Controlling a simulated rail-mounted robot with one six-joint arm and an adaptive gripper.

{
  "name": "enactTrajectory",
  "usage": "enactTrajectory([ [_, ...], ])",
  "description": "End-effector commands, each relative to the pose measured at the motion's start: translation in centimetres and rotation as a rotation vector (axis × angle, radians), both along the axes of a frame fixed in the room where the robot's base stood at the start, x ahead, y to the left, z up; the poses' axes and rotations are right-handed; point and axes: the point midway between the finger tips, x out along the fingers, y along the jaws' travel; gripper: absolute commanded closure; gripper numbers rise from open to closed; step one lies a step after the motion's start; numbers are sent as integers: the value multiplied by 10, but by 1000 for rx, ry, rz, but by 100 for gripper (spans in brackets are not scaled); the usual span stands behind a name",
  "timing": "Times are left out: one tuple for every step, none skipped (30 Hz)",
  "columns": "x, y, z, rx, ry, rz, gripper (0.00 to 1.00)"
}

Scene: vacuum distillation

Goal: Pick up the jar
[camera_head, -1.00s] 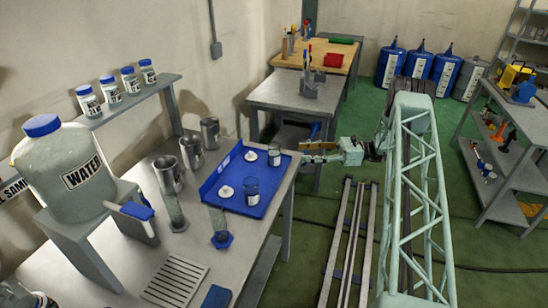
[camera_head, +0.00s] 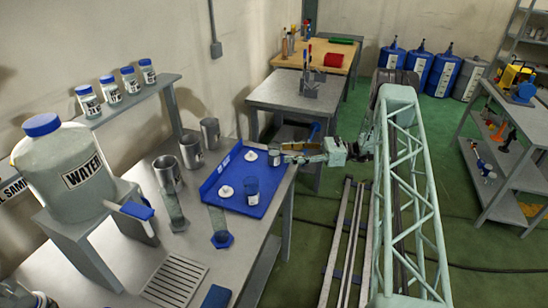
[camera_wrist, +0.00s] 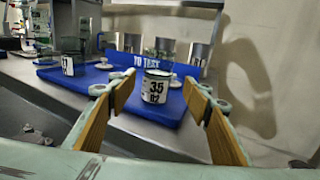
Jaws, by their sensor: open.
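A jar labelled 35 (camera_wrist: 156,86) stands upright on the blue tray (camera_wrist: 165,112), ahead of my gripper (camera_wrist: 158,104) in the wrist view. The wooden-padded fingers are open and apart, framing the jar from either side, with no visible contact. A second jar (camera_wrist: 68,60) stands further left on the tray. In the head view, my gripper (camera_head: 287,152) is at the tray's right edge, close to the small upper jar (camera_head: 274,157). The other jar (camera_head: 252,191) stands nearer the camera on the blue tray (camera_head: 236,203).
White lids (camera_head: 226,191) lie on the tray. Metal beakers (camera_head: 192,152) stand left of the tray. Glass cylinders with blue bases (camera_head: 222,239) stand near it. A large water jug (camera_head: 65,165) and a shelf of jars (camera_head: 130,80) are further left.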

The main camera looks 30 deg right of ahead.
Motion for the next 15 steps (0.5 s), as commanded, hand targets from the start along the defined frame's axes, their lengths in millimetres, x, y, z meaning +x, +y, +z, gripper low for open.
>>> enactTrajectory([
  [2,4,0,0,0,0,55],
  [3,6,0,0,0,0,55],
  [4,8,0,0,0,0,55],
  [4,9,0,0,0,0,55],
  [5,10,0,0,0,0,55],
  [5,11,0,0,0,0,55],
  [5,12,0,0,0,0,55],
  [5,12,0,0,0,0,55],
  [5,12,0,0,0,0,55],
  [5,12,0,0,0,0,55],
  [5,12,0,0,0,0,55],
  [5,12,0,0,0,0,55],
  [5,12,0,0,0,0,55],
  [5,12,0,0,0,0,55],
  [5,12,0,0,-1,0,55],
])
